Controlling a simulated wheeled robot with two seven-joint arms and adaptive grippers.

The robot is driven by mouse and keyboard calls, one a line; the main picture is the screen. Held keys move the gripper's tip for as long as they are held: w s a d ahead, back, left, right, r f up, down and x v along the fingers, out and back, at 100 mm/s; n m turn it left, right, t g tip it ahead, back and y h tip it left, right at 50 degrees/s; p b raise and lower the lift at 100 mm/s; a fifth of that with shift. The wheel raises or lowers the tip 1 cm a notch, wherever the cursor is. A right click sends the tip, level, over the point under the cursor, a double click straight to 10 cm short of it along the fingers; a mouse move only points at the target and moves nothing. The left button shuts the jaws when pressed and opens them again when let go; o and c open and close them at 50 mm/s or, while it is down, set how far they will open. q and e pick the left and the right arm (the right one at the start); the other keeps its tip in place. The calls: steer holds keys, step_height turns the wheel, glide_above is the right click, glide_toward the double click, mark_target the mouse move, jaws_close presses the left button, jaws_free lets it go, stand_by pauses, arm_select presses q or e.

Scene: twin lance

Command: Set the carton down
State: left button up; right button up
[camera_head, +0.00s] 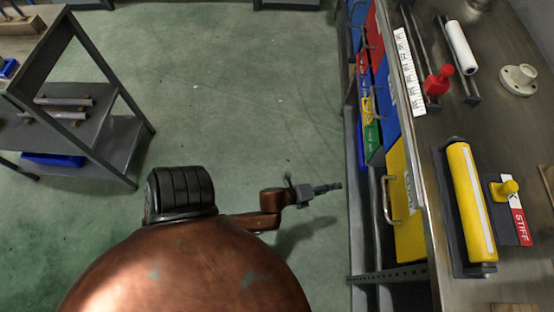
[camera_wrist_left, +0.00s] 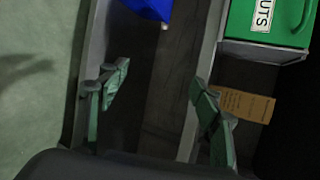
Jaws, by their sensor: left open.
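My left gripper (camera_head: 333,187) points to the right over the green floor, beside the shelving under the bench in the head view. In the left wrist view its two green-padded fingers (camera_wrist_left: 158,82) stand wide apart, with nothing held between them. Past them lies a dark space between grey rails. A tan piece with faint print (camera_wrist_left: 245,105) shows just right of the right finger; I cannot tell whether it is a label or part of a carton. No carton can be made out for sure in either view. My right gripper is not seen.
Along the right runs a metal workbench (camera_head: 445,110) with a yellow roller (camera_head: 470,205) on it; colored bins, one yellow (camera_head: 403,205), sit below. A green "NUTS" bin (camera_wrist_left: 268,22) and a blue item (camera_wrist_left: 150,8) are near. A grey rack (camera_head: 110,150) stands left. The middle floor is clear.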

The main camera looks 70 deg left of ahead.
arm_select(q)
steer(key=s+d+f+n+g+h, duration=0.1)
steer(key=s+d+f+n+g, duration=0.1)
steer(key=s+n, duration=0.4)
steer(key=s+d+f+n+g+h, duration=0.1)
steer(key=s+d+n+g, duration=0.3)
steer(key=s, duration=1)
steer(key=s+d+f+n+g, duration=0.3)
steer(key=s+d+n+g, duration=0.1)
steer(key=s+n, duration=0.5)
steer(key=shift+s+h, duration=0.4)
steer(key=shift+s, duration=0.65)
